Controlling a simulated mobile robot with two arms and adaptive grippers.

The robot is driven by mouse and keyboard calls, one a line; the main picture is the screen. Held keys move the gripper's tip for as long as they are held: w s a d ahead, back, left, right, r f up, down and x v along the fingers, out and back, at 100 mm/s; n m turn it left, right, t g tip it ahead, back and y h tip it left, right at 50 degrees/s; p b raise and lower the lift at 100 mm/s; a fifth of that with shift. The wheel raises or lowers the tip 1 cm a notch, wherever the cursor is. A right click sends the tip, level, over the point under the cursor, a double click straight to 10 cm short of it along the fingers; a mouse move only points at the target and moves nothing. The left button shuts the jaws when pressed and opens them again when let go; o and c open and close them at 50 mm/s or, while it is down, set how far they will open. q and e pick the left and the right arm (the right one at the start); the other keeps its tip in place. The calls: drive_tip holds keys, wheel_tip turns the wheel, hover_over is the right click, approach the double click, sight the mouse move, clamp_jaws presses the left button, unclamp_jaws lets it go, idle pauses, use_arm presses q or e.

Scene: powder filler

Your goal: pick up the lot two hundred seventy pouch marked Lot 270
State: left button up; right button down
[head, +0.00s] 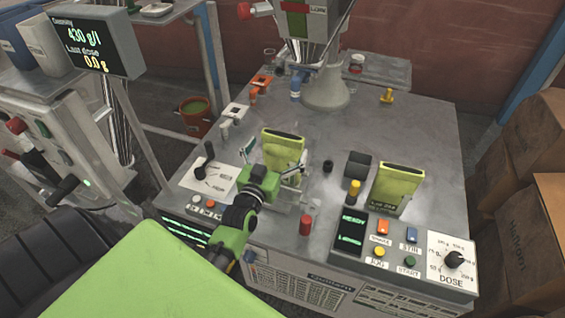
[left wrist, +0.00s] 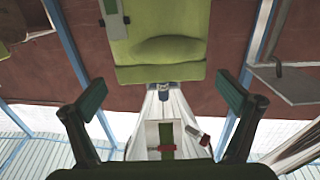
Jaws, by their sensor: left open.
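A yellow-green pouch (head: 284,144) stands upright on the grey machine top, left of centre in the head view. My left gripper (head: 274,156) is in front of it, with its fingers spread toward the pouch's two sides and hiding its lower part. In the left wrist view the pouch (left wrist: 160,50) fills the top middle, ahead of the open fingers (left wrist: 162,102); I cannot tell whether they touch it. A second yellow-green pouch (head: 396,184) stands upright to the right, with a small dark label low on its front. I cannot read a lot number on either. My right gripper is not seen.
A control panel with a dark display (head: 350,232), several buttons and a dose dial (head: 453,259) lies along the front right. The filler column (head: 325,92) rises behind.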

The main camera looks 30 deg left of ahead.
sight(281, 140)
use_arm(q)
drive_tip(key=b+x, duration=0.1)
drive_tip(key=x, duration=0.3)
drive_tip(key=shift+w+a+b, duration=0.1)
drive_tip(key=shift+w+b, duration=0.05)
drive_tip(key=shift+b, duration=0.2)
drive_tip(key=shift+r, duration=0.1)
drive_tip(key=c, duration=1.5)
drive_tip(key=shift+r, duration=0.15)
